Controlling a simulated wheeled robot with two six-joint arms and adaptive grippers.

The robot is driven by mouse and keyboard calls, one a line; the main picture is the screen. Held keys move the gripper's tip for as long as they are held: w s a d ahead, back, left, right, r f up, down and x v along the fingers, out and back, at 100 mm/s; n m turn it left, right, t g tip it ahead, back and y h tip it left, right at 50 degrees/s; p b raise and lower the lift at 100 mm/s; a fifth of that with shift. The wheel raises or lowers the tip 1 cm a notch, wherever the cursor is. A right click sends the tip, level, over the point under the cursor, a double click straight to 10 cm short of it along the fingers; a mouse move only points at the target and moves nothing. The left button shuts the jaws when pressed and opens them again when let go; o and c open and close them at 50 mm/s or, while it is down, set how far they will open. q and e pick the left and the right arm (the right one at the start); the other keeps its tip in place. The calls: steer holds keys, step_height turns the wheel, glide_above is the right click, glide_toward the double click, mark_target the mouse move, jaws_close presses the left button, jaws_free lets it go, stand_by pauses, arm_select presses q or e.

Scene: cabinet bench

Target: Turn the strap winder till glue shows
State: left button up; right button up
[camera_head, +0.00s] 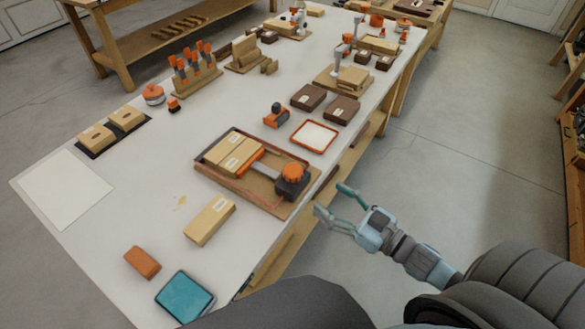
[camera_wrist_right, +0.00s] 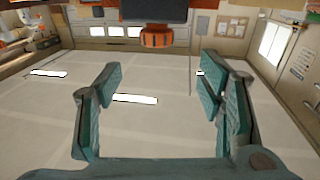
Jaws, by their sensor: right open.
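The strap winder (camera_head: 291,181) is a dark block with a round orange knob (camera_head: 292,171) on top. It sits at the right end of a wooden board (camera_head: 262,193) near the bench edge. A grey bar joins it to an orange jaw beside two light wooden blocks (camera_head: 234,153) lying side by side. No glue can be made out at the joint. My right gripper (camera_head: 329,198) is open and empty, just off the bench edge, apart from the knob. In the right wrist view the knob (camera_wrist_right: 157,38) appears upside down beyond the open fingers (camera_wrist_right: 157,78). My left gripper is out of view.
A white orange-rimmed tray (camera_head: 314,136) and dark boxes (camera_head: 308,97) stand behind the board. A loose wooden block (camera_head: 210,221), an orange-brown block (camera_head: 142,262) and a teal tray (camera_head: 185,297) lie in front. Floor right of the bench is free.

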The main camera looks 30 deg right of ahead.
mark_target(301, 177)
steer(key=p+x, duration=0.1)
steer(key=x, duration=1)
steer(key=shift+w+f+p, duration=0.1)
steer(key=shift+w+p, duration=0.2)
steer(key=shift+w, duration=0.1)
steer(key=shift+w+a+f, duration=0.1)
steer(key=shift+w+a, duration=0.1)
steer(key=shift+w, duration=0.45)
